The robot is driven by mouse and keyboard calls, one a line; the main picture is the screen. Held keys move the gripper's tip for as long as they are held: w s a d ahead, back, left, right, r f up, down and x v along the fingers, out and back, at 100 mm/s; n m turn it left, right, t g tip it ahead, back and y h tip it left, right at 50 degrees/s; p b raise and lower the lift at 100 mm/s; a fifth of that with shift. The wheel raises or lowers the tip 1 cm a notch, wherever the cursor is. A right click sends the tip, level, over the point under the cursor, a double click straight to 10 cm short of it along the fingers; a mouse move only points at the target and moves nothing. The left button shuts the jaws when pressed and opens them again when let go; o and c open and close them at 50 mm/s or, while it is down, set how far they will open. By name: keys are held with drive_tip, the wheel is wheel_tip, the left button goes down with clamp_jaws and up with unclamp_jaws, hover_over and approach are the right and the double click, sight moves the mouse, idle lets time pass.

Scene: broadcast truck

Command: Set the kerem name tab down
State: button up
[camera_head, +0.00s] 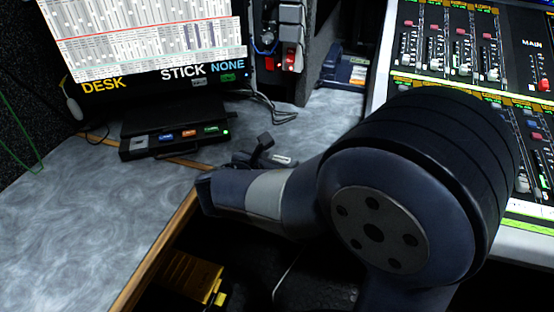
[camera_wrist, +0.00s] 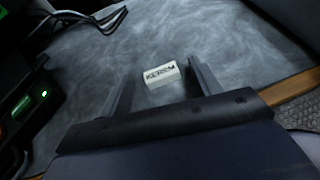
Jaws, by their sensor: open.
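The kerem name tab (camera_wrist: 161,74) is a small white block with dark lettering that reads KEREM. In the wrist view it lies on the grey swirled desk top (camera_wrist: 235,40), between the two fingers of my gripper (camera_wrist: 160,80).
A black box with coloured labels and a green light (camera_head: 180,132) stands left of my gripper, below a monitor (camera_head: 150,40). Cables (camera_head: 268,108) lie behind. A mixing console (camera_head: 450,60) is at right. The desk's left part is clear.

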drive_tip(key=p+v, duration=0.3)
drive_tip(key=v, duration=0.8)
drive_tip(key=shift+s+a, duration=0.2)
